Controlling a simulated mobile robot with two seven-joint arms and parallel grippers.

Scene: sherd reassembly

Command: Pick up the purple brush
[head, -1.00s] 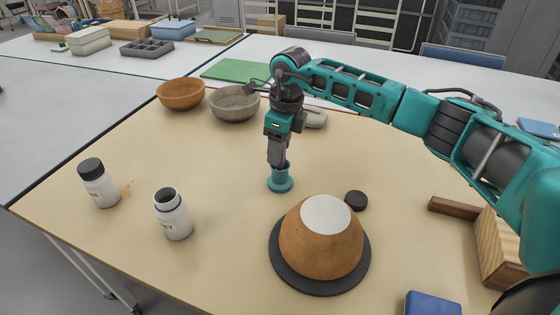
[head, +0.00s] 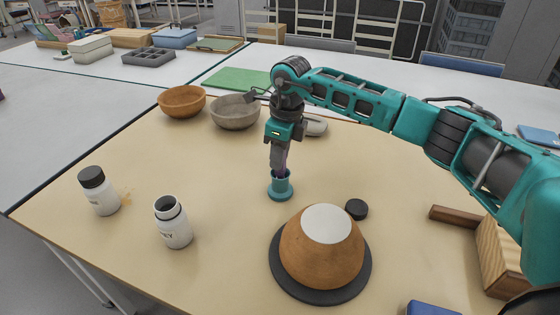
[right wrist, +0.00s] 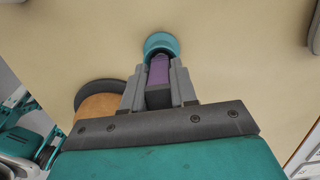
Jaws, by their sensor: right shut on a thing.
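The purple brush (right wrist: 158,72) stands in a small teal holder (head: 280,188) near the middle of the table. My right gripper (head: 279,166) points down over the holder, shut on the brush's upper part. In the right wrist view the right gripper (right wrist: 158,88) has one finger on each side of the purple handle. The brush's lower end is hidden inside the teal holder (right wrist: 161,43). My left gripper is not in view.
An orange pot (head: 302,258) with a white top sits on a dark disc at front right, beside a black cap (head: 356,209). Two white bottles (head: 102,195) (head: 173,228) stand at left. Two bowls (head: 182,103) (head: 235,112) sit behind. A wooden stand (head: 490,245) is at right.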

